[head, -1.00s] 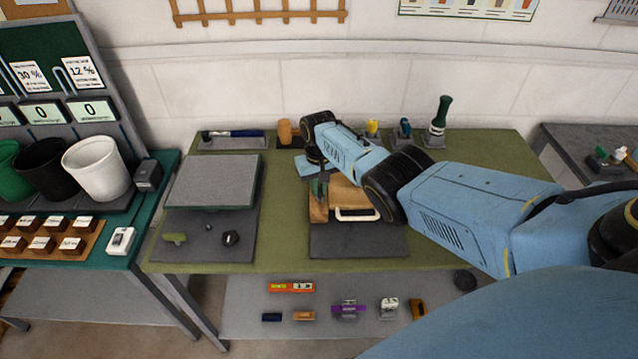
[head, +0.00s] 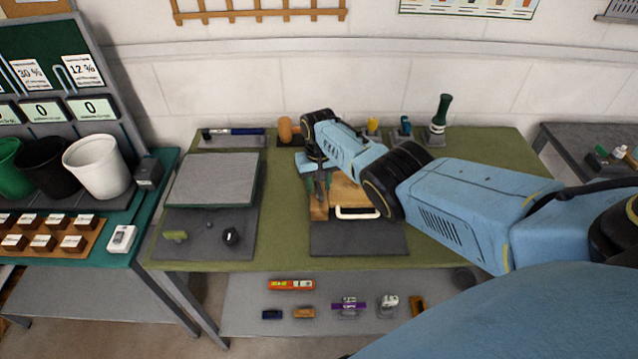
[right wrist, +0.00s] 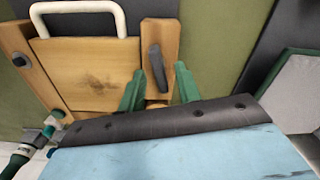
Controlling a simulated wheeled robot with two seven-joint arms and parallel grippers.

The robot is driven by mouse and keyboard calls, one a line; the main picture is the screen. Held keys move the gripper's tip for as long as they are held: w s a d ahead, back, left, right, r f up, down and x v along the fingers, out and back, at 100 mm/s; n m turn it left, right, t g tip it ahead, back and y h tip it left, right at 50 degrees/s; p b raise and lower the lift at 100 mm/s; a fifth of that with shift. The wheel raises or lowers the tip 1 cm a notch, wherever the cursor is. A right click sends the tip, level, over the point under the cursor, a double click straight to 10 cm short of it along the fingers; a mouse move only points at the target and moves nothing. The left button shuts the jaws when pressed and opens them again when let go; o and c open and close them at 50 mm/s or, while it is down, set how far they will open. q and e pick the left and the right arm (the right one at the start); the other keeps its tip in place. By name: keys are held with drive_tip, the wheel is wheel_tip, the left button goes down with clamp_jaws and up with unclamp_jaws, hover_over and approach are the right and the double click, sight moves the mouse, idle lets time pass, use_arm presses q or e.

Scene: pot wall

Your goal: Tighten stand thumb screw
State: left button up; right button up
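A wooden stand (head: 347,192) with a white handle (head: 357,213) lies on a dark mat on the green bench. In the right wrist view, a narrow wooden strip (right wrist: 167,32) runs beside the stand's wide board (right wrist: 85,73), and a dark elongated piece (right wrist: 155,62), possibly the thumb screw, sits on it. My right gripper (head: 318,186) is over the stand's left side. Its green fingers (right wrist: 160,76) are apart on either side of the dark piece's lower end, with gaps showing. Contact cannot be told. My left gripper is out of view.
A grey raised plate (head: 212,180) stands left of the stand, with small parts on the dark mat before it. A mallet (head: 287,130) and several tools line the bench's back edge. A lower shelf (head: 245,300) holds small items. The front right of the bench is clear.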

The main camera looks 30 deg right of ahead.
sight(319, 187)
drive_tip(key=shift+r+p, duration=0.3)
drive_tip(key=shift+r, duration=0.15)
wheel_tip(319, 187, up, 5)
drive_tip(key=shift+f+p, duration=0.2)
drive_tip(key=shift+p, duration=0.8)
wheel_tip(319, 187, up, 8)
drive_tip(key=shift+p, duration=0.3)
drive_tip(key=shift+f, duration=0.1)
